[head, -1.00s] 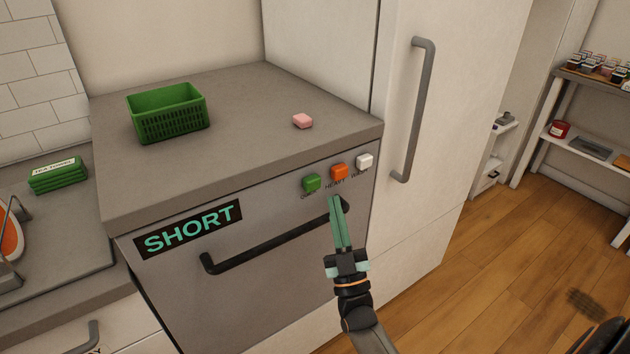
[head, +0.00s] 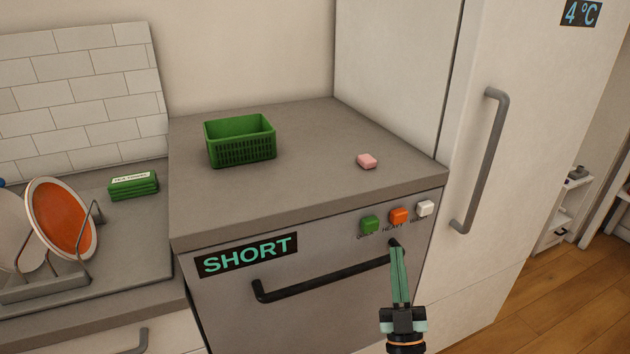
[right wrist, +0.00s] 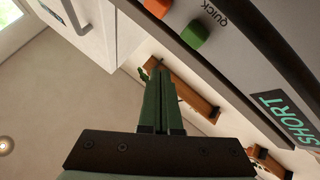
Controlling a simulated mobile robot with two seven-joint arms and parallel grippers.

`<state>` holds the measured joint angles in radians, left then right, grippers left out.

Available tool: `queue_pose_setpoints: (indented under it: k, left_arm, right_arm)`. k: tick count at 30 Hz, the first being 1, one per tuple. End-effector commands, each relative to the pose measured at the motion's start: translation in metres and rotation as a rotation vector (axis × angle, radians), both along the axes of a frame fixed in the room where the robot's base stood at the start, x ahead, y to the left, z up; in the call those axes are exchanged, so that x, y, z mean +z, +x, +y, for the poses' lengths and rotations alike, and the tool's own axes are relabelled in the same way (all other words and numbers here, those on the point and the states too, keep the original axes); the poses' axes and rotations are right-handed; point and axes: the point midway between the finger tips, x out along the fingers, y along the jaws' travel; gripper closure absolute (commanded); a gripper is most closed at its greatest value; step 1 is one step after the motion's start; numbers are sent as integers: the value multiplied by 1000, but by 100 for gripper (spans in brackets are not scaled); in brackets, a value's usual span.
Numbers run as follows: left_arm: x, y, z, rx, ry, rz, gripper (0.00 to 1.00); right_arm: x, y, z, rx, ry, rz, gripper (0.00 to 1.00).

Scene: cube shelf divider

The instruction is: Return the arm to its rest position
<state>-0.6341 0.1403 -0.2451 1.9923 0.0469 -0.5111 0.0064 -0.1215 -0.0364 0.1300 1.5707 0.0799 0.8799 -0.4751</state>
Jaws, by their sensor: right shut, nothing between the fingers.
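My right gripper (head: 398,262) is shut and empty, with its green fingers pointing up. In the head view it shows in front of the appliance's front panel, just below the green button (head: 370,224) and the orange button (head: 399,216), near the right end of the black handle (head: 325,274). In the right wrist view its fingers (right wrist: 160,85) lie together, with the green button (right wrist: 194,34) and part of the orange button (right wrist: 157,7) beyond them. I cannot tell whether the fingertips touch the panel. My left gripper is not in view.
A white button (head: 425,208) and a sign reading SHORT (head: 247,255) are on the panel. A fridge (head: 520,130) rises at the right. A dish rack (head: 60,280) with plates stands left. Open floor lies right.

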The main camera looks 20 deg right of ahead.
Motion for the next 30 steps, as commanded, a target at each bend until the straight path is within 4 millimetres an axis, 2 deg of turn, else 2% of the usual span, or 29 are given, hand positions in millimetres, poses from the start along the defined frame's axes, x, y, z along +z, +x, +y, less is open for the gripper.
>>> queue_pose_setpoints:
  k: [4,6,8,11,14,18,21,25,27,30]
  left_arm:
    - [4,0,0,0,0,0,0]
    - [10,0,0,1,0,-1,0]
    - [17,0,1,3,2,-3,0]
    - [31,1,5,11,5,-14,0]
    - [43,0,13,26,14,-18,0]
    - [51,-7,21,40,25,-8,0]
    - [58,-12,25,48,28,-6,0]
    - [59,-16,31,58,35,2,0]
    - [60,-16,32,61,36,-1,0]
    - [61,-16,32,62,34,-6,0]
  right_arm:
    - [-3,1,3,20,6,35,100]
    - [-10,2,9,57,21,106,100]
    - [-23,3,18,106,44,202,100]
    - [-54,-3,38,203,102,421,100]
    - [-93,-22,62,290,176,668,100]
    - [-144,-71,93,368,286,1007,100]
    - [-171,-111,109,391,353,1211,100]
    - [-192,-153,122,395,412,1392,100]
    - [-198,-167,126,394,431,1447,100]
    - [-202,-176,128,392,443,1482,100]
